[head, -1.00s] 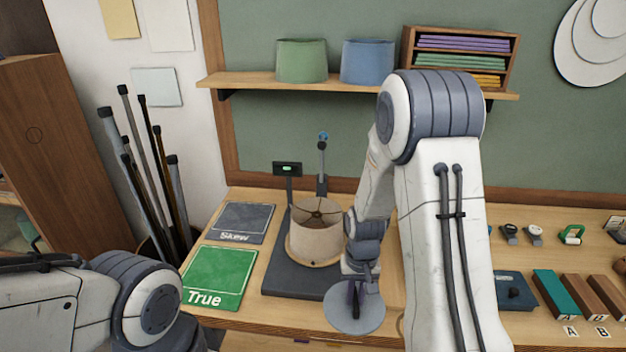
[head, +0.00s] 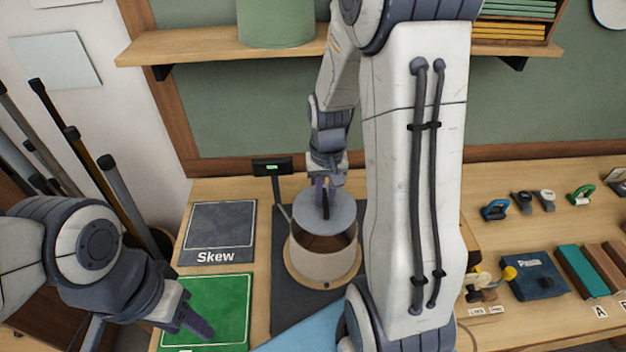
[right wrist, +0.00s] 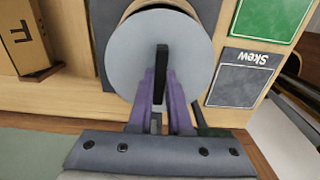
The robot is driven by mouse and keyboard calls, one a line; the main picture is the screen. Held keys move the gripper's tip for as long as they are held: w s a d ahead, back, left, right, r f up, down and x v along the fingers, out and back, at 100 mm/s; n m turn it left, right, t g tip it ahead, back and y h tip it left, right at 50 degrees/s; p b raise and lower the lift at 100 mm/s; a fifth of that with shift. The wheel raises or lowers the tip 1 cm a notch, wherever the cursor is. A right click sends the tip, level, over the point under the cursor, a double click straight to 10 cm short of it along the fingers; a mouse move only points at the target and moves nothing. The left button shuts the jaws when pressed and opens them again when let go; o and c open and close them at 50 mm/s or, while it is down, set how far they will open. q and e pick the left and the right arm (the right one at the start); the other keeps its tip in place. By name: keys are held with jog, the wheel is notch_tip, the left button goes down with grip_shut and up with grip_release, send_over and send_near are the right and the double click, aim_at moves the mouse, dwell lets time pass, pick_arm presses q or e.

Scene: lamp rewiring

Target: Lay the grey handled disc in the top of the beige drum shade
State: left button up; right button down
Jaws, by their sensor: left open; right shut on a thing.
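The beige drum shade (head: 322,264) stands upright on a dark base plate (head: 292,312), on a round wooden ring. My right gripper (head: 324,200) is shut on the black handle of the grey disc (head: 338,222). The disc is over the back part of the shade's top, and the open front part of the shade shows below it. In the right wrist view the disc (right wrist: 140,60) covers most of the shade (right wrist: 168,5). I cannot tell whether the disc touches the rim. My left gripper (head: 190,325) is open and empty over the green mat.
A grey "Skew" mat (head: 215,230) and a green mat (head: 232,300) lie left of the base plate. A small display (head: 272,165) stands behind the shade. A dark blue box (head: 533,277) and small tools are at right.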

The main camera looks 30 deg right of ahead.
jog(key=shift+w+f, duration=0.1)
notch_tip(320, 180, down, 2)
jog(key=shift+f+b, duration=0.15)
jog(key=shift+b, duration=1.1)
jog(key=shift+f+b, duration=0.8)
jog(key=shift+f, duration=0.1)
jog(key=shift+f+b, duration=0.7)
jog(key=shift+f, duration=0.3)
jog(key=shift+s, duration=0.2)
jog(key=shift+f, duration=0.15)
jog(key=shift+c, duration=1.4)
grip_release()
